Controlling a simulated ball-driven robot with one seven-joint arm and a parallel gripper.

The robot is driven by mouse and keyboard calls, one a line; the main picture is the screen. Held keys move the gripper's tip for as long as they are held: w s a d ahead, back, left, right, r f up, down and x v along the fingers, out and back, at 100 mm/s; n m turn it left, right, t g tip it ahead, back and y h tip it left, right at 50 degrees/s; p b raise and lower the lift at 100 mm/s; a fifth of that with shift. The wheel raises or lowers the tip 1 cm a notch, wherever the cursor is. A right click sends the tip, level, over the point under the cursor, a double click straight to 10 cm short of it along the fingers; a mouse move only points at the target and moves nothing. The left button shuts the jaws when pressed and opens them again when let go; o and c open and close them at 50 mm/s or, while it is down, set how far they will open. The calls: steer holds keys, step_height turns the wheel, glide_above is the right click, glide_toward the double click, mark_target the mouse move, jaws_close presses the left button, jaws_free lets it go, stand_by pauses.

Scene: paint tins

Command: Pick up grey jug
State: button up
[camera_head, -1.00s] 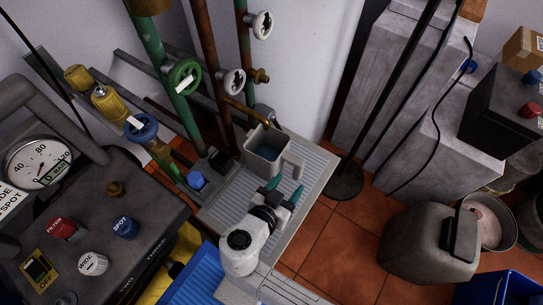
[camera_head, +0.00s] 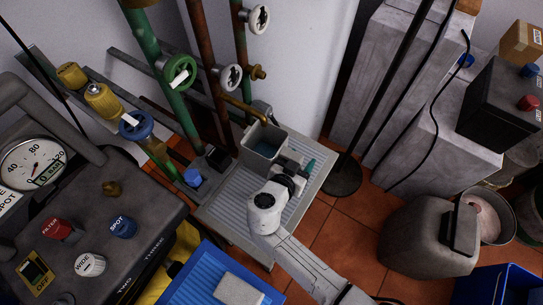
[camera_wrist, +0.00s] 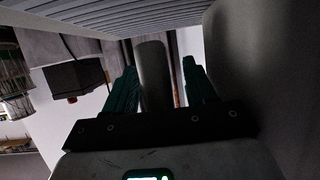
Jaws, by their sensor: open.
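The grey jug (camera_head: 262,150) stands upright on the ribbed bench top (camera_head: 225,213), below a brass spout, with dark bluish liquid inside. Its handle is on its right side. My gripper (camera_head: 298,165) is low beside the jug's right side, at the handle; one teal finger shows there and the other is mostly hidden. In the wrist view my gripper (camera_wrist: 158,70) is open, with the grey handle (camera_wrist: 153,75) standing between its two teal fingers, apparently with gaps. The large grey jug body (camera_wrist: 245,70) fills the right of that view, close to the right finger.
Pipes with a blue valve wheel (camera_head: 136,125) and a green wheel (camera_head: 179,70) rise behind the bench. A blue-capped item (camera_head: 192,177) stands left of the jug. A black stand base (camera_head: 343,180) is on the floor to the right. The bench top's front left is clear.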

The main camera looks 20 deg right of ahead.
mark_target(300, 156)
jaws_close()
stand_by(0.5)
steer(key=shift+r, duration=0.1)
steer(key=shift+r, duration=0.2)
step_height(300, 156, up, 3)
steer(key=shift+r+p, duration=0.2)
steer(key=shift+p, duration=0.25)
steer(key=s+a, duration=0.3)
steer(key=s, duration=0.5)
steer(key=s+a, duration=0.3)
steer(key=s, duration=0.6)
steer(key=shift+f, duration=0.2)
steer(key=shift+a, duration=0.1)
